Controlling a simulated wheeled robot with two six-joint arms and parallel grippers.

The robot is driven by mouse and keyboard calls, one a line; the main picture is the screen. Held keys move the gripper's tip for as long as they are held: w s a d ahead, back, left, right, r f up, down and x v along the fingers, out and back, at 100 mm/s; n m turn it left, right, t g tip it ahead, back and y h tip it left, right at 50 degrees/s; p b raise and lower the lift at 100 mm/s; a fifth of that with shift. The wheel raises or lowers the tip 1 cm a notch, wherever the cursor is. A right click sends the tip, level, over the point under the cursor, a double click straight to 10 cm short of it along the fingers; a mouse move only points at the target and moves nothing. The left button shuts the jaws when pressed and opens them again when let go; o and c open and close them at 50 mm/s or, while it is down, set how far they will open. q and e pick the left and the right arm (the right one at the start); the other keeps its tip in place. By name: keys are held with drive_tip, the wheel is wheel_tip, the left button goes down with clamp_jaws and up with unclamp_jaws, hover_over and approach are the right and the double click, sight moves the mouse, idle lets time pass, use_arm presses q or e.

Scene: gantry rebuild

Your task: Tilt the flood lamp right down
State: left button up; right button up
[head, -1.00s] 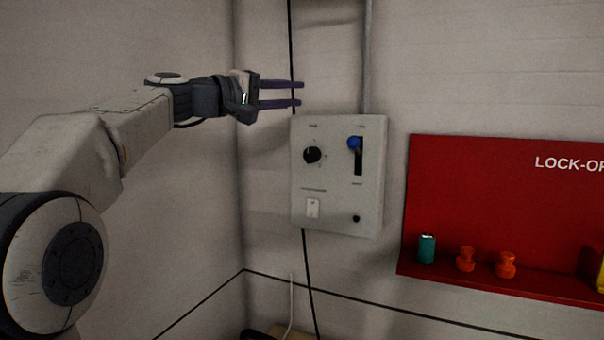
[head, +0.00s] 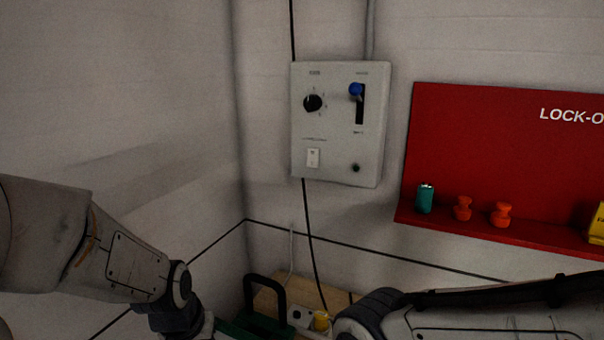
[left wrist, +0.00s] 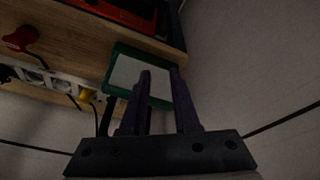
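The flood lamp (left wrist: 128,72) shows in the left wrist view as a green frame around a pale panel, on a wooden surface. In the head view its green edge (head: 250,326) and what looks like its black handle (head: 266,283) show at the bottom; the rest is cut off. My left gripper (left wrist: 160,74) has its two dark fingers apart, with the lamp's panel seen behind and between them. I cannot tell whether they touch it. In the head view the left fingers are out of frame. My right arm enters at the bottom right, its gripper not visible.
A wooden bench (head: 300,294) holds a white socket strip (head: 298,315) with a yellow plug (head: 320,320). A red object (left wrist: 125,12) lies beyond the lamp. Wall close by on the right in the wrist view. A control box (head: 340,125) and red lock-out board (head: 500,150) hang above.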

use_arm(q)
drive_tip(key=s+d+r+m+g, duration=0.3)
drive_tip(key=s+d+m, duration=0.5)
drive_tip(key=s+d, duration=0.5)
drive_tip(key=s+r, duration=0.1)
drive_tip(key=s, duration=0.3)
drive_tip(key=shift+h, duration=0.3)
